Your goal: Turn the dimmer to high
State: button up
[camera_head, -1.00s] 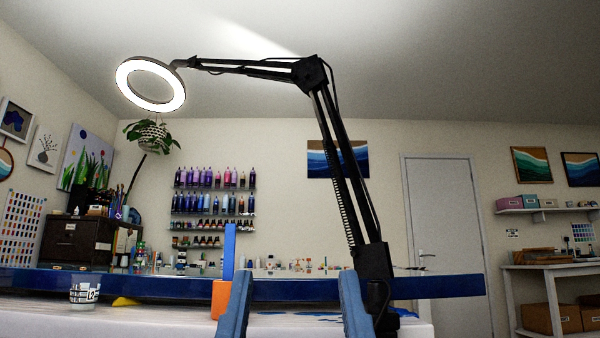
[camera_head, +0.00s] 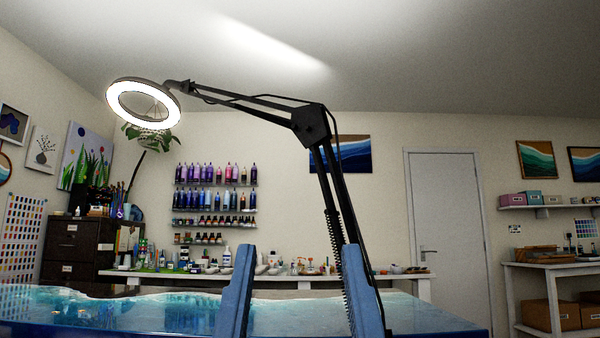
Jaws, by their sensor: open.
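The black-armed ring lamp (camera_head: 312,125) rises from the lower right of centre and reaches left. Its ring head (camera_head: 117,103) is lit white. The lower end of its arm passes behind the right finger of my gripper, and its base does not show. I cannot make out a dimmer in the current view. My gripper (camera_head: 299,252) is open and empty, its two blue fingers upright in front of the lamp's lower arm and the table.
A glossy blue resin table (camera_head: 150,312) spans the foreground. Behind it a white bench (camera_head: 412,279) holds bottles and small items. Bottle shelves (camera_head: 214,210) hang on the wall. A dark cabinet (camera_head: 72,250) stands left; a door (camera_head: 447,230) and a side table (camera_head: 545,268) are at right.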

jog(key=shift+s+d+r+p, duration=0.1)
jog(key=shift+r+p, duration=2.35)
jog(key=shift+r, duration=0.5)
jog(key=shift+r, duration=0.1)
